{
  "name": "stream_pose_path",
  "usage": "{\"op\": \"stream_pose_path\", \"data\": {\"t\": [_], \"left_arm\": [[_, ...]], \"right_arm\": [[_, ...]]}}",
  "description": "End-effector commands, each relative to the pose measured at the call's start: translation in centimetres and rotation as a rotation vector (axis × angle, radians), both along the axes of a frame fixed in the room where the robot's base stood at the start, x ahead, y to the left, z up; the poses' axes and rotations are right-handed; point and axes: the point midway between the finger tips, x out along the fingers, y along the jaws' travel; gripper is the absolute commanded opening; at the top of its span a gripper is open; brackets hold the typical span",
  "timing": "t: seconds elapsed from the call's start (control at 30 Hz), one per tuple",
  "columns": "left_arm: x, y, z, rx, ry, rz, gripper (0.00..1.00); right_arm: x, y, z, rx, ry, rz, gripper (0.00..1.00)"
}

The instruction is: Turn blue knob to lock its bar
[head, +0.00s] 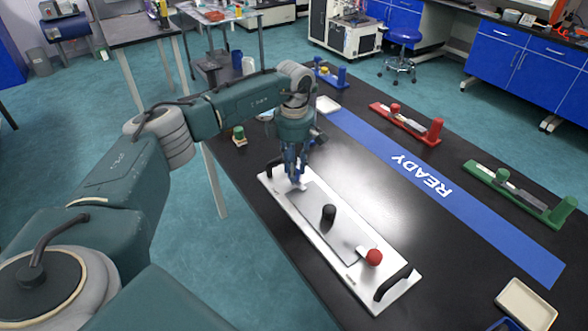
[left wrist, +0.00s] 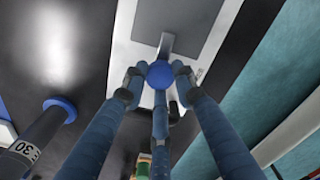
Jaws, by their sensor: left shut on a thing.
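The blue knob (left wrist: 160,74) sits near the far-left end of a white plate (head: 284,212) on the black table. In the left wrist view a short grey bar (left wrist: 166,45) runs from the knob toward the grey panel (head: 316,203); its end lies at or over the panel's edge. My left gripper (head: 297,174) points down, its fingers closed around the blue knob, mostly hiding it in the head view. A red knob (head: 373,257) with its light bar is at the plate's near end. A black knob (head: 328,212) stands mid-panel. My right gripper is not in view.
Black handles rise at both plate ends, the near one (head: 393,283) clear of my arm. A blue strip marked READY (head: 420,180) crosses the table. Red (head: 405,124) and green (head: 515,194) fixtures stand beyond it. A beige tray (head: 526,304) lies at the near right.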

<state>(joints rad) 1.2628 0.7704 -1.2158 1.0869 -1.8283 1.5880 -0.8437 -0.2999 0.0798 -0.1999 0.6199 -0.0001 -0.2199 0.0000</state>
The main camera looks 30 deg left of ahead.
Motion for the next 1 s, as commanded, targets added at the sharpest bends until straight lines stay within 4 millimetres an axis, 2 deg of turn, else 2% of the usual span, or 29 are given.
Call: {"op": "stream_pose_path", "data": {"t": [0.23, 0.7, 0.73, 0.8, 1.0], "left_arm": [[0.1, 0.02, 0.12, -0.001, -0.004, -0.062, 0.01], [0.1, 0.04, 0.14, 0.0, -0.003, -0.074, 0.01], [0.1, 0.04, 0.14, 0.0, -0.003, -0.074, 0.31], [0.09, 0.03, 0.12, 0.0, -0.003, -0.073, 0.45], [0.04, 0.03, 0.06, -0.001, -0.001, -0.073, 0.46]], "right_arm": [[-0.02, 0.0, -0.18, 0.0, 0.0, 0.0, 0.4], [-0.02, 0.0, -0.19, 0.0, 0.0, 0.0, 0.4], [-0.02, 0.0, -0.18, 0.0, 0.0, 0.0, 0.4], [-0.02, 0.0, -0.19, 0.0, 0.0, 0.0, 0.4], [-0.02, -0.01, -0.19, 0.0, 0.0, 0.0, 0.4]]}}
